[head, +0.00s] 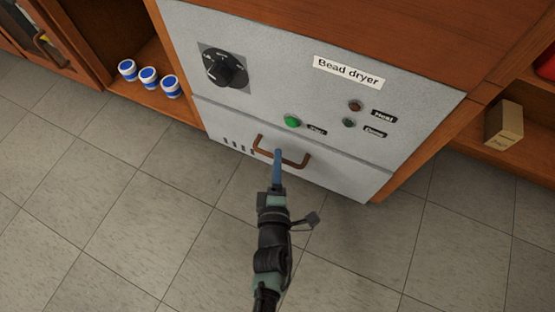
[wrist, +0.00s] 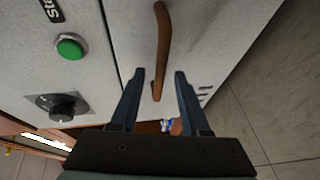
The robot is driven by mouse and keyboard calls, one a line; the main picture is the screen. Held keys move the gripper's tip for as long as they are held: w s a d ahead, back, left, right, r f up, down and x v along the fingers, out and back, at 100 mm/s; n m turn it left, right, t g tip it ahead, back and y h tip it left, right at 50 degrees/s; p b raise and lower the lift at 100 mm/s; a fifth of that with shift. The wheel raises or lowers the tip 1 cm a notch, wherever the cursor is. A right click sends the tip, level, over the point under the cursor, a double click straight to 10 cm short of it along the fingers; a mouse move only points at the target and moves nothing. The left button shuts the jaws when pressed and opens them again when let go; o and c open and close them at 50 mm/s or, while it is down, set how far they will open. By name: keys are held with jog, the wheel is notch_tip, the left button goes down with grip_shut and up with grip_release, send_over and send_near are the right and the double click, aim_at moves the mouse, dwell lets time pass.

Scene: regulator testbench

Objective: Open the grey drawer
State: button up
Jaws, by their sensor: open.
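The grey drawer (head: 345,182) is the lower front of the bead dryer and looks shut, with its face close to flush with the panel above. Its brown bar handle (head: 296,160) runs across the upper part of the drawer. My gripper (head: 278,153) is at the handle's middle in the head view. In the wrist view my gripper (wrist: 158,75) is open, with its two blue fingers apart on either side of the lower end of the handle (wrist: 161,45). I cannot tell whether a finger touches the handle.
The grey panel above has a black knob (head: 226,70), a green button (head: 292,121) and small indicator lamps. Several blue-and-white jars (head: 149,77) stand on the left shelf. A cardboard box (head: 504,124) stands on the right shelf. The tiled floor (head: 140,230) before the drawer is clear.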

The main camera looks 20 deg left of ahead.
jog(key=shift+x, duration=1.15)
grip_shut()
dwell(0.6)
